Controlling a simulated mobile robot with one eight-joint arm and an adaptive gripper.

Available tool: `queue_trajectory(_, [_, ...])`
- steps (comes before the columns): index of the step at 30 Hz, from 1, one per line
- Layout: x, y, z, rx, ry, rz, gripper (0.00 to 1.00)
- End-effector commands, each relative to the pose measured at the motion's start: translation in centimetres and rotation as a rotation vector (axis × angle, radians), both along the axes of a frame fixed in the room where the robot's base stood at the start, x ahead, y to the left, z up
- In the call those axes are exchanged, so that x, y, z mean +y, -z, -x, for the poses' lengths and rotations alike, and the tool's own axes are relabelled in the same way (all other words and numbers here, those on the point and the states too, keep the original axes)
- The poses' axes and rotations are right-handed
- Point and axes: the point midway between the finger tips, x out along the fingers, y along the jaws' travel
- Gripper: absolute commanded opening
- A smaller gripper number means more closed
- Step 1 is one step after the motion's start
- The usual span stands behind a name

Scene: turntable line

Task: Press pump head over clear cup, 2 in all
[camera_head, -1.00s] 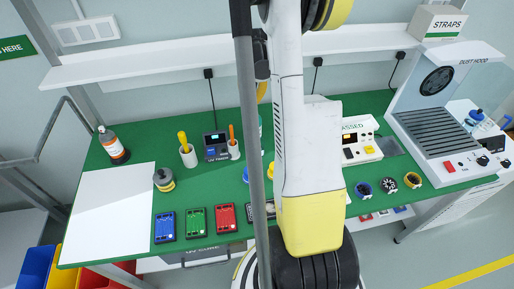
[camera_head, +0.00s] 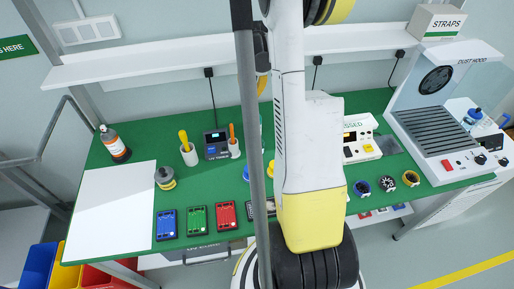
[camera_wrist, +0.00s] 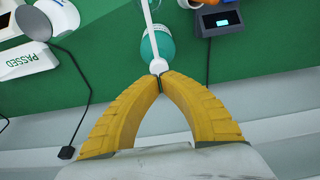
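In the wrist view my gripper (camera_wrist: 160,77) has its two yellow fingers curved inward, with their tips meeting. A teal bottle (camera_wrist: 157,47) stands just beyond the tips, seen from above. A white pump head (camera_wrist: 158,66) with a long white spout (camera_wrist: 148,14) lies over it, its round end right at the fingertips. I cannot tell whether the tips touch it. In the head view my arm hides the gripper and most of the bottle's area.
A UV timer (camera_head: 216,143) stands on the green bench, with tool holders beside it. A machine marked PASSED (camera_head: 360,140) and a dust hood (camera_head: 440,120) are to the right. Blue, green and red trays (camera_head: 197,219) line the front. A white shelf (camera_head: 150,68) runs behind.

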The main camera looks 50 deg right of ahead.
Motion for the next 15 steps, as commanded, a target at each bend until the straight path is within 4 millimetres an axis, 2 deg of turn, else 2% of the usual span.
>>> queue_trajectory(15, [0.0,1.7,0.0,0.0,0.0,0.0,0.0])
